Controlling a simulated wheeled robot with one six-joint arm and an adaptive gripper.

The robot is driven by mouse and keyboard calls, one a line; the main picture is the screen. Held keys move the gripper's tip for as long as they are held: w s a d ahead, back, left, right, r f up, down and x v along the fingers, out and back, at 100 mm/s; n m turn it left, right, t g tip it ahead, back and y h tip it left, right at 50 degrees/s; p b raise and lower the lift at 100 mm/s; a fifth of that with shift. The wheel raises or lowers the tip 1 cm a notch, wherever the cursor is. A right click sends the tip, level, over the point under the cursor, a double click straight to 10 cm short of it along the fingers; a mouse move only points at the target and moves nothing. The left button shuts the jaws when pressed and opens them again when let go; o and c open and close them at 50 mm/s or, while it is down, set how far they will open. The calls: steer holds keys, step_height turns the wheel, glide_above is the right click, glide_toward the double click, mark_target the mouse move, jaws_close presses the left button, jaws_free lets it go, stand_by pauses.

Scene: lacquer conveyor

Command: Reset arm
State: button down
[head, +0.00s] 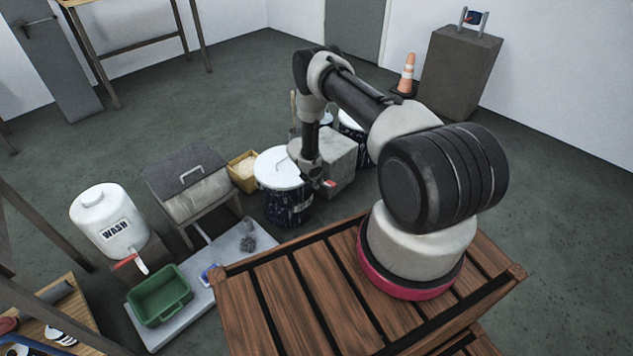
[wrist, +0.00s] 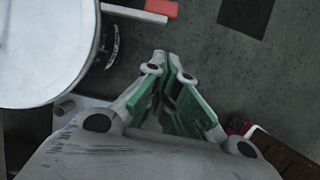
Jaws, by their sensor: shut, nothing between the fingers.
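My arm reaches up and back over the floor in the head view, with its end hanging down beside a white-lidded dark drum (head: 280,166). My gripper (wrist: 169,68) shows in the wrist view with its green-padded fingers drawn together at the tips and nothing between them. In the head view the gripper is small and its fingers cannot be made out. The drum's pale lid (wrist: 42,45) fills the upper left of the wrist view, apart from the fingertips.
A grey block (head: 335,160) stands just behind my arm's end. A wash jug (head: 105,220), a green tub (head: 160,295) and a lidded grey bin (head: 190,190) stand at the left. An orange cone (head: 406,75) is at the back. Open floor lies at the right.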

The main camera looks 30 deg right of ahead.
steer(key=shift+v, duration=0.95)
steer(key=s+d+r+m+g+h, duration=0.2)
steer(key=s+d+m, duration=0.25)
steer(key=s, duration=0.35)
steer(key=s+d+r+m+g, duration=0.1)
steer(key=s+r+m, duration=0.15)
steer(key=r, duration=0.75)
steer(key=s+d+r+m+g, duration=0.15)
steer(key=r+m, duration=0.25)
steer(key=r, duration=0.5)
steer(key=s+d+r+m+g, duration=0.1)
steer(key=s+r+m, duration=0.2)
steer(key=r, duration=0.7)
steer(key=s+a+r+m+t+y, duration=0.2)
steer(key=s+a+r, duration=0.2)
steer(key=s+r, duration=0.4)
steer(key=s+a+r+m+t+y, duration=0.2)
steer(key=s+r, duration=0.6)
steer(key=r, duration=0.8)
steer(key=s+a+r+m+t+y, duration=0.2)
steer(key=s+a+r, duration=0.4)
steer(key=r, duration=0.6)
steer(key=shift+s+r+m+t, duration=0.15)
steer(key=shift+s+m+t, duration=0.75)
steer(key=shift+s+t, duration=0.35)
